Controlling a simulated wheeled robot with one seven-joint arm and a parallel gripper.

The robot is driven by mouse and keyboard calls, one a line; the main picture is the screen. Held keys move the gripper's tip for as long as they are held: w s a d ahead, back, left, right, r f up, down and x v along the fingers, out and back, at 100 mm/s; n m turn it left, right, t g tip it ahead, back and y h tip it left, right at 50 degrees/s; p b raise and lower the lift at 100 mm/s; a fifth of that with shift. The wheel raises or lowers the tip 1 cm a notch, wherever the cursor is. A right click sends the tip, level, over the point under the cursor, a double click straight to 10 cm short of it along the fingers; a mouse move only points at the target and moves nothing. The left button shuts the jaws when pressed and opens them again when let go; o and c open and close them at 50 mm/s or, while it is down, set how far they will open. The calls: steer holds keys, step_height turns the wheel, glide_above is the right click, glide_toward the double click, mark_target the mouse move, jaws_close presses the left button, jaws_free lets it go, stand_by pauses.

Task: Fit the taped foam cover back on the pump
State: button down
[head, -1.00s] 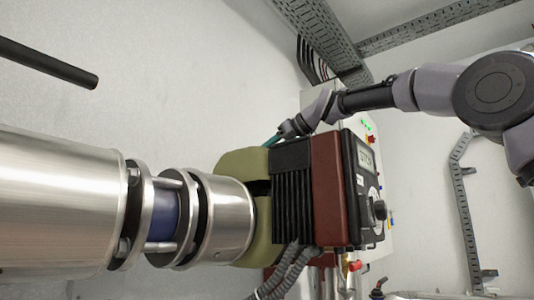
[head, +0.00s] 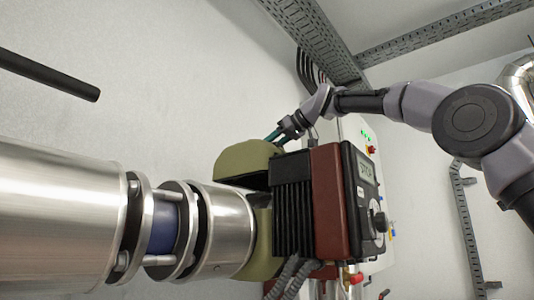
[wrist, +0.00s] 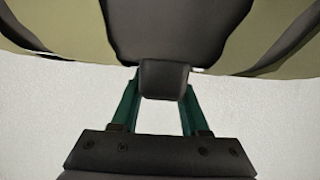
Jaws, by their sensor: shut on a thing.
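The olive-green foam cover shows as two parts by the pump. Its upper part (head: 243,160) is raised and slightly tilted, with a dark gap under it. The lower part (head: 264,252) sits around the pump behind the steel pipe sleeve. The pump has a black finned body (head: 292,205) and a dark red housing (head: 329,200). My gripper (head: 278,136) is at the top of the upper part. In the wrist view its green fingers (wrist: 161,100) are shut on a dark tab (wrist: 163,78) of the cover (wrist: 60,25). I cannot make out any tape.
A steel pipe with a flange (head: 140,215) runs in from the left. A control panel (head: 366,190) fronts the pump, with grey hoses (head: 288,275) below. A black bar (head: 45,72) juts in at upper left. A white cabinet (head: 355,130) stands behind.

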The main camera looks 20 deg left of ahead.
steer(key=shift+r, duration=1.75)
steer(key=shift+f, duration=0.15)
steer(key=shift+f, duration=1.15)
steer(key=shift+f, duration=0.15)
steer(key=shift+f, duration=2.6)
steer(key=shift+f, duration=0.2)
steer(key=shift+f, duration=0.2)
steer(key=shift+r, duration=0.15)
